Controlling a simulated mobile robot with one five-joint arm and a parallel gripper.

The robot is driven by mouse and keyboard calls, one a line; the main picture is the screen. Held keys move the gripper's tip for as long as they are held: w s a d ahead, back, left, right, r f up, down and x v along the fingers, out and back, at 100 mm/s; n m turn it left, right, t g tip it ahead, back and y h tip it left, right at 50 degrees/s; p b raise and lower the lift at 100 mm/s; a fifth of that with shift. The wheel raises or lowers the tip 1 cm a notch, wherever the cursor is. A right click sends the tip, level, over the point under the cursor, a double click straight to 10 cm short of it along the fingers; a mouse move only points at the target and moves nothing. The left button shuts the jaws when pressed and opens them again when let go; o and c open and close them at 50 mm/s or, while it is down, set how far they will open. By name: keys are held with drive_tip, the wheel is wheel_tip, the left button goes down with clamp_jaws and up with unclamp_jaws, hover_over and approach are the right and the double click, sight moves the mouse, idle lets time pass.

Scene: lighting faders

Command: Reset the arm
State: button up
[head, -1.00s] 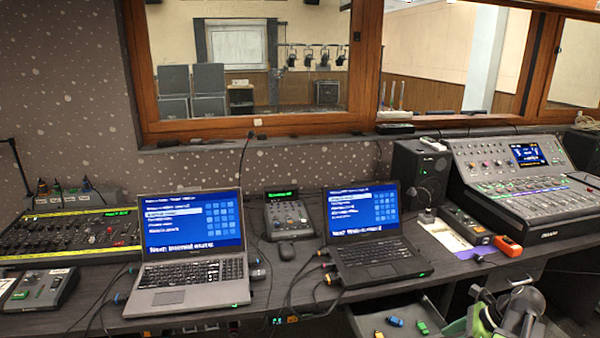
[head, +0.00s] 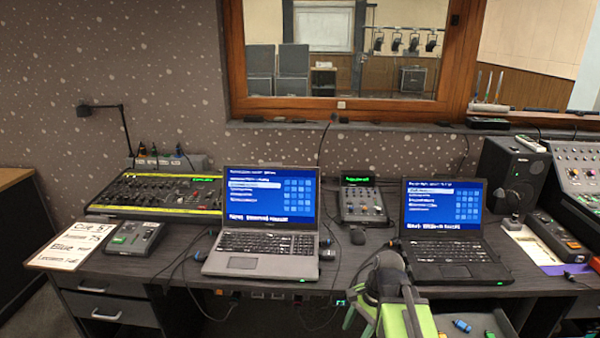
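My arm (head: 396,295), green and dark grey, rises from the bottom edge right of centre in the head view. Its dark rounded upper part stands in front of the desk edge, just left of the right laptop (head: 443,230). My gripper's fingertips cannot be made out, so I cannot tell whether it is open or shut or holds anything. No contact between the arm and the desk can be confirmed.
A laptop (head: 268,222), a mixer (head: 160,192), a small fader box (head: 362,200) and a handwritten sign (head: 72,247) stand on the desk. A speaker (head: 513,178) is at right. Low at right, a tray holds small coloured items. Cables hang at the desk front.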

wheel_tip(320, 180, up, 13)
drive_tip(key=n+h+p, duration=0.3)
drive_tip(key=n+p, duration=0.8)
drive_tip(key=p, duration=0.3)
drive_tip(key=shift+s+d+r+t, duration=0.15)
drive_tip(key=shift+d+t, duration=0.15)
drive_tip(key=shift+c, duration=0.5)
